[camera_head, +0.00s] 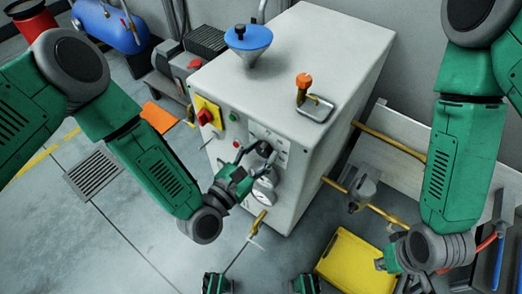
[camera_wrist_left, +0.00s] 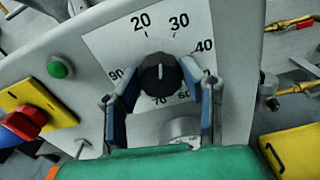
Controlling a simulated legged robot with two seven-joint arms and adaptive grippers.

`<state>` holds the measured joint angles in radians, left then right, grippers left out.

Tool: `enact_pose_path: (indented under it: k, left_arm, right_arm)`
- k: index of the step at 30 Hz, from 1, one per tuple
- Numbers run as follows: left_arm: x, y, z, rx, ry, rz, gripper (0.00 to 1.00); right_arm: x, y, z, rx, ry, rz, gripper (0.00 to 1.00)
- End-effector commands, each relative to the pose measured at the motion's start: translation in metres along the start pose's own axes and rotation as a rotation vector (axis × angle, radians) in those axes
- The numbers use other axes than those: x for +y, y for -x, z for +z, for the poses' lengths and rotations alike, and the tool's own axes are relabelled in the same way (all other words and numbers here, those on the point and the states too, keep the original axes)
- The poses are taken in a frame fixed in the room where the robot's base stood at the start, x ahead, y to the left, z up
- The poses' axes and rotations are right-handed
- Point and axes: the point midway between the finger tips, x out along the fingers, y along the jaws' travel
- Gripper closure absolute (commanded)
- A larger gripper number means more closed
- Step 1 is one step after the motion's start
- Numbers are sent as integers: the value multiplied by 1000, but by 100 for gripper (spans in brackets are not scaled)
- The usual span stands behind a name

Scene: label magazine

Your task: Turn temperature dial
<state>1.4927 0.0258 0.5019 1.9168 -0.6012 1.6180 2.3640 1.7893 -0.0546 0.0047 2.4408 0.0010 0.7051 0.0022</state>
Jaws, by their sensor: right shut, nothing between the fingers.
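The temperature dial is a black round knob (camera_wrist_left: 161,75) on a white numbered plate (camera_wrist_left: 120,42) on the machine's front. Its white mark points up between 20 and 30. It also shows in the head view as a dark knob (camera_head: 264,148). My left gripper (camera_head: 256,155) is at the dial with one finger on each side. In the left wrist view its blue-grey fingertips (camera_wrist_left: 160,80) meet the knob's left and right edges, so it looks shut on it. My right gripper (camera_head: 384,264) is shut and empty, low at the right, away from the dial.
The white machine (camera_head: 330,50) carries a blue funnel (camera_head: 248,38), an orange-topped valve (camera_head: 303,82), a red switch on a yellow plate (camera_head: 205,116), a green button (camera_wrist_left: 60,67) and a round gauge (camera_head: 262,198). A yellow bin (camera_head: 345,255) and brass pipes (camera_head: 385,140) lie at the right.

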Motion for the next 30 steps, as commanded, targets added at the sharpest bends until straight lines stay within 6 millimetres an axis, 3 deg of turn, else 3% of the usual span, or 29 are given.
enact_pose_path:
  k: [14, 30]
  left_arm:
    - [0, 1, 0, 2, -107, 1, 93]
    - [-2, 1, -1, 2, -583, -2, 93]
  right_arm:
    - [0, 2, 0, 0, 0, 0, 100]
    - [0, 10, 0, 0, 0, 0, 100]
